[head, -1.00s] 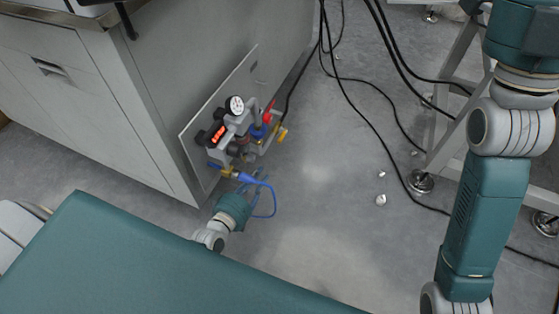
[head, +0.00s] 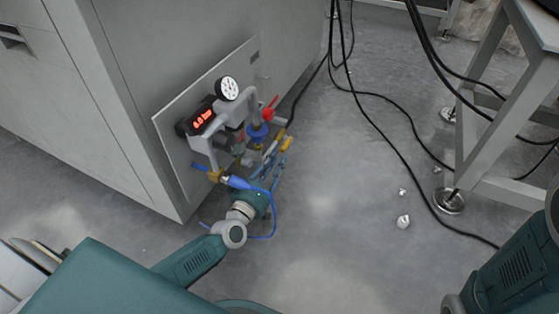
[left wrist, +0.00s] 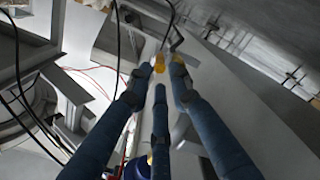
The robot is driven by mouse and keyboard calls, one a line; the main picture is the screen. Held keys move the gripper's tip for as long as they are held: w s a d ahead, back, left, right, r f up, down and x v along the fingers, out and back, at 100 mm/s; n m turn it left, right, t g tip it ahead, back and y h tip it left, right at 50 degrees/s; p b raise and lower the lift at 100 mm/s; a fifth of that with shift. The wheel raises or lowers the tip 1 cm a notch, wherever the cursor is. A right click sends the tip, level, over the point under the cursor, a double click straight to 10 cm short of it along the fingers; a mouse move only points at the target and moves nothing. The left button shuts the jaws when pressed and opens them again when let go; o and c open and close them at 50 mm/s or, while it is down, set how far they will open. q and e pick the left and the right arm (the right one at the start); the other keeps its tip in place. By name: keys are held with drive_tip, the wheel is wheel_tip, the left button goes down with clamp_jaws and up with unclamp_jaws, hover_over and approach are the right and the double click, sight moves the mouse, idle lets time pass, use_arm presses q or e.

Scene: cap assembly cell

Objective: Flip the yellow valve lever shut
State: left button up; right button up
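The yellow valve lever (head: 286,144) sticks out low on the right of the valve assembly in the head view. My left gripper (head: 276,162) reaches up to it from below, with its blue fingers around or beside the lever. In the left wrist view, the yellow lever (left wrist: 159,63) shows between the tips of my left gripper (left wrist: 161,74). The fingertips stand apart; I cannot tell whether any touches the lever. The valve body is partly hidden behind the fingers and hose. My right gripper is out of view; only part of my right arm shows.
The assembly sits on a grey panel (head: 170,125) on a cabinet, with a round gauge (head: 228,88), a red-digit display (head: 203,119), a red handle (head: 269,112) and a blue hose (head: 274,215) below. Black cables (head: 385,140) and a metal stand (head: 490,120) are at right.

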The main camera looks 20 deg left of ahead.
sight(281, 150)
use_arm(q)
drive_tip(key=shift+w+b, duration=0.45)
drive_tip(key=shift+w, duration=1.05)
drive_tip(key=shift+c, duration=0.6)
clamp_jaws()
drive_tip(key=r+g+p, duration=0.1)
drive_tip(key=p, duration=0.6)
drive_tip(key=shift+d, duration=0.1)
drive_tip(key=shift+o, duration=0.6)
unclamp_jaws()
